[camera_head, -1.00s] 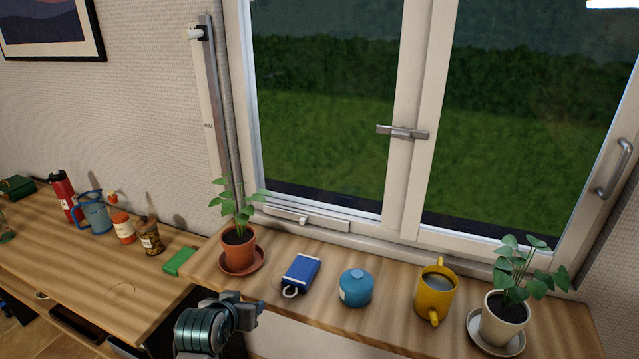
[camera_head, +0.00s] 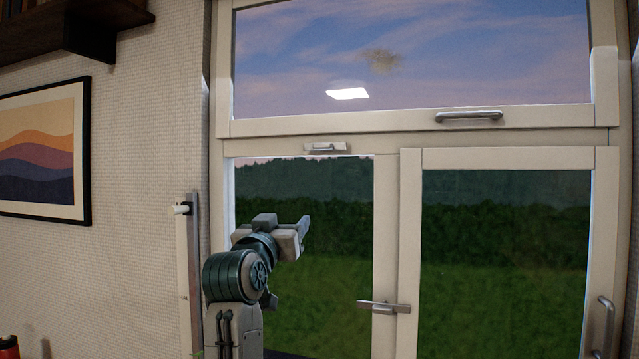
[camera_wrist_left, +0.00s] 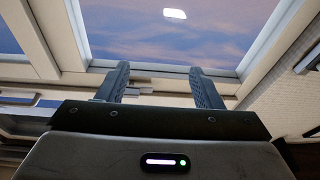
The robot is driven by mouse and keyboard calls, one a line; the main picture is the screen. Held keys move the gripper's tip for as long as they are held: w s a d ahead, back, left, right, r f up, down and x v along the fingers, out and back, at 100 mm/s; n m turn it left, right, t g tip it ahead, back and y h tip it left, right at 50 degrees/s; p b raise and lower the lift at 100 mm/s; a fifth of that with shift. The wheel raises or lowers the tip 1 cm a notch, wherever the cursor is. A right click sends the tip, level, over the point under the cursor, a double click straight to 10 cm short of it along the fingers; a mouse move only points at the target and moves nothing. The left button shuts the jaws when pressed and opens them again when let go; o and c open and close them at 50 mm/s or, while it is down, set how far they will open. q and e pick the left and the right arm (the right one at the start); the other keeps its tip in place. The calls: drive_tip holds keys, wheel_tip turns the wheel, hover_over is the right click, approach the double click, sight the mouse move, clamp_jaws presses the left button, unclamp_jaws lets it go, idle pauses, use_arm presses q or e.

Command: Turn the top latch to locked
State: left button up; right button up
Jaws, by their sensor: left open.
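The top latch (camera_head: 325,148) is a small grey lever on a pale plate, mounted on the frame above the left window pane in the head view. Its lever looks roughly level. My left gripper (camera_head: 304,230) is in front of the left pane, lower than the latch and slightly to its left, apart from it. In the left wrist view the two fingers (camera_wrist_left: 160,82) stand apart with nothing between them. I cannot tell for sure whether the latch shows in that view. My right gripper is not in view.
A centre handle (camera_head: 384,307) sits between the lower panes. A bar handle (camera_head: 468,116) is on the upper window's frame, and another handle (camera_head: 604,325) is at the far right. A wall rail with a white knob (camera_head: 182,209) and a framed picture (camera_head: 42,152) are at left.

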use_arm(q)
drive_tip(key=m+t+h, duration=0.1)
drive_tip(key=t+h, duration=0.1)
approach(321, 145)
drive_tip(key=s, duration=0.2)
drive_tip(key=p+x, duration=0.5)
drive_tip(key=x, duration=0.4)
drive_tip(key=shift+w+a, duration=0.1)
drive_tip(key=shift+w, duration=0.35)
drive_tip(key=shift+w+p, duration=0.3)
drive_tip(key=shift+p, duration=0.05)
drive_tip(key=shift+c, duration=0.2)
drive_tip(key=c, duration=1)
drive_tip(key=shift+o, duration=0.2)
drive_tip(key=shift+f, duration=0.1)
